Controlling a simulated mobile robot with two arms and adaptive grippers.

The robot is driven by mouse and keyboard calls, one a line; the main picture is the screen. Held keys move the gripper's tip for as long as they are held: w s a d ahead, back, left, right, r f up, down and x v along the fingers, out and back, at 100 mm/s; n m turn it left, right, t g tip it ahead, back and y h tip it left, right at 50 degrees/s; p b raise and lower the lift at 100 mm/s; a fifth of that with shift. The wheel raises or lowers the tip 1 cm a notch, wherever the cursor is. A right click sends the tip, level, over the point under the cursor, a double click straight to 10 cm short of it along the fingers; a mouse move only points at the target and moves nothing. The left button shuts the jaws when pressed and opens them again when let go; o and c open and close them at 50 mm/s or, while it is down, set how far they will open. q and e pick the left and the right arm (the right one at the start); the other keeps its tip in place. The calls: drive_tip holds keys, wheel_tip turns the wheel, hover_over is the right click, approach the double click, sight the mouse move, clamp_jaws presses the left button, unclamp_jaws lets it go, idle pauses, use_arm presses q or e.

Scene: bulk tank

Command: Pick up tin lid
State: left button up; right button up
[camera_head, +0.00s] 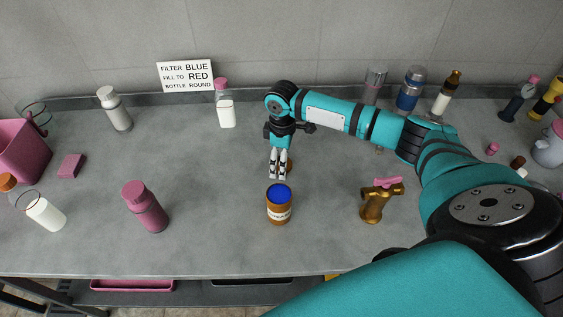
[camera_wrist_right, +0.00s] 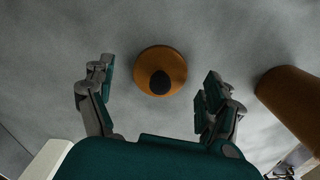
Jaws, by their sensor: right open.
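The tin lid (camera_wrist_right: 175,58) is a round orange-brown disc with a black knob, lying on the grey counter in the right wrist view. In the head view only a brown bit of it (camera_head: 290,164) shows beside my fingers. My right gripper (camera_head: 277,176) points down over the lid and hides most of it. In the wrist view its open fingers (camera_wrist_right: 155,80) stand apart on either side of the lid, with nothing held. The brown tin (camera_head: 279,212), with a pale label and blue inside its open top, stands just in front of the gripper. My left gripper is not in view.
A pink bottle (camera_head: 146,207) stands to the left.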

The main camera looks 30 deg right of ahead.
drive_tip(key=shift+f, duration=0.1)
drive_tip(key=shift+c, duration=0.3)
drive_tip(key=c, duration=0.9)
